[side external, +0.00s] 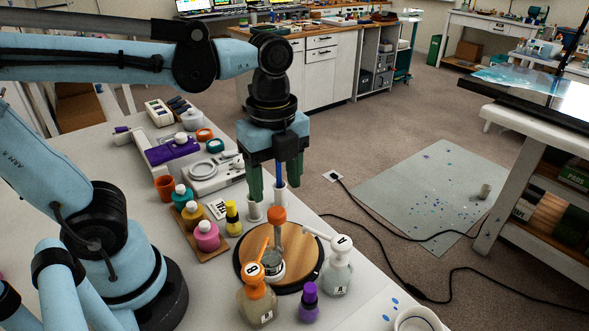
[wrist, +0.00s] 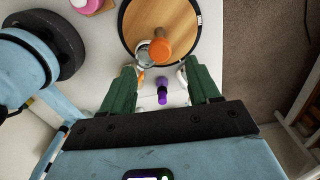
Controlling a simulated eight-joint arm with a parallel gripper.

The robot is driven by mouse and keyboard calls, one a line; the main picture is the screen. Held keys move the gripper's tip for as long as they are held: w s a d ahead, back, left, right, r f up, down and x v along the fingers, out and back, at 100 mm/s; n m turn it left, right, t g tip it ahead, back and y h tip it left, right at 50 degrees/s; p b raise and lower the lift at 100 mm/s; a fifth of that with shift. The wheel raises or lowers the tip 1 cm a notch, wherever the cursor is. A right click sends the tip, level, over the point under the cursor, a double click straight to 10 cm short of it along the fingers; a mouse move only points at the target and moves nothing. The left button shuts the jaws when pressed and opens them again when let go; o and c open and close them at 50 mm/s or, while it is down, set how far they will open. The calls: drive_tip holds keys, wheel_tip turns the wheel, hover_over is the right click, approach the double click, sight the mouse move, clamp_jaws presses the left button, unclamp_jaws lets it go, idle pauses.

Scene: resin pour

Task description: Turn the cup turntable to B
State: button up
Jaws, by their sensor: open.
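The cup turntable, a round wooden disc with a black rim (side external: 307,243), lies on the white table; it is at the top of the wrist view (wrist: 180,15). An upright peg with an orange knob (side external: 277,214) stands on it, and the knob shows in the wrist view (wrist: 160,49). A small grey cup (side external: 273,264) sits on its near side, beneath the orange spout. The orange-topped pump bottle B (side external: 256,303) is at the near left, the white-topped bottle A (side external: 338,272) at the right. My gripper (side external: 275,190) points down, open and empty, apparently above the knob; its green fingers show in the wrist view (wrist: 161,80).
A purple bottle (side external: 309,304) stands just in front of the turntable. A yellow bottle (side external: 232,218) and a wooden tray (side external: 213,247) with several coloured bottles are to its left. A white scale (side external: 213,178) and white holders (side external: 254,211) are behind. The table edge is close on the right.

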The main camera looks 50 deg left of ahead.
wheel_tip(320, 180, up, 6)
drive_tip(key=shift+r, duration=0.2)
idle(0.4)
drive_tip(key=w+a+f+n+t, duration=0.1)
drive_tip(key=a+f+n+t, duration=0.1)
drive_tip(key=n, duration=0.7)
drive_tip(key=w+a+f+n+t, duration=0.2)
drive_tip(key=f+n+t, duration=0.3)
drive_tip(key=n, duration=0.5)
drive_tip(key=shift+w+a+f, duration=0.25)
drive_tip(key=shift+f, duration=0.55)
